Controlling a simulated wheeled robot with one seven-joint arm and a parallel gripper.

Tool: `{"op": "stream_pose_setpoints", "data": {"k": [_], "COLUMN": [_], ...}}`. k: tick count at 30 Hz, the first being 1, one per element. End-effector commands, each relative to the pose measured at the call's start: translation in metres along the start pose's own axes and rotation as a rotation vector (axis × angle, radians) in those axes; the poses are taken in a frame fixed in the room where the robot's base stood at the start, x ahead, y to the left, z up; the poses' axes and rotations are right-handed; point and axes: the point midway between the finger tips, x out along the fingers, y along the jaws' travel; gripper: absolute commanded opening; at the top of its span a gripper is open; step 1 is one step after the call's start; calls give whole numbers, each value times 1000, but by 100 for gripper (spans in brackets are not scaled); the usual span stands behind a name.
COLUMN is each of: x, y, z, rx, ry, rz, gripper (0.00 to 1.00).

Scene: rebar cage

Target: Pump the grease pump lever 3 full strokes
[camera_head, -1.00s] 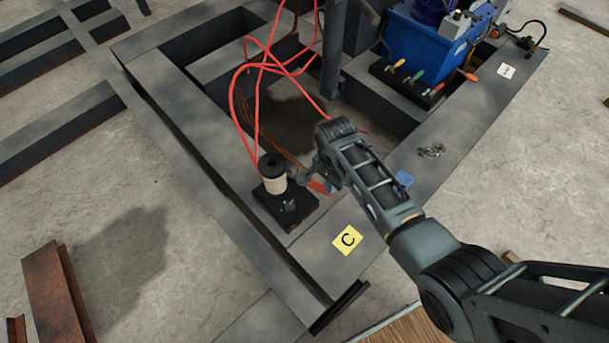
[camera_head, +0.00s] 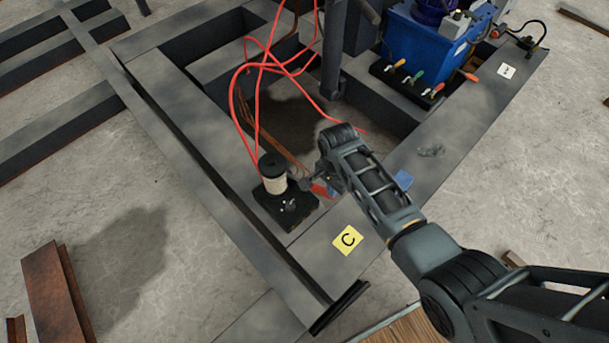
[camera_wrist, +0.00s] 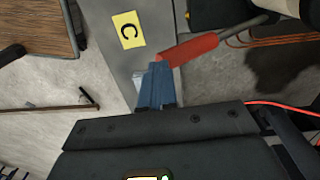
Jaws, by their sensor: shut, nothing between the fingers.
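The grease pump (camera_head: 273,183) has a pale cylinder with a black cap on a black base, set on the steel frame. Its lever ends in a red grip (camera_head: 320,190). In the wrist view the red grip (camera_wrist: 188,50) sits on a dark rod that runs to the upper right. My gripper (camera_wrist: 158,68) is shut and empty, its blue fingertips at the near end of the grip. I cannot tell whether they touch it. In the head view my wrist hides most of the gripper and part of the lever.
A yellow tag marked C (camera_head: 348,240) lies on the frame beside the pump. Red hoses (camera_head: 258,100) rise behind it. A blue unit with coloured levers (camera_head: 425,50) stands at the upper right.

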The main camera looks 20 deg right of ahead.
Motion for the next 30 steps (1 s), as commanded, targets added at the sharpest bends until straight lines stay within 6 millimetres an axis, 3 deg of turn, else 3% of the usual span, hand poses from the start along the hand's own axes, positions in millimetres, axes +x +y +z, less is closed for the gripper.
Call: {"op": "stream_pose_setpoints", "data": {"k": [30], "x": [23], "y": [13], "z": [0], "rx": [-1], "ry": [1], "rz": [-1], "gripper": [0]}}
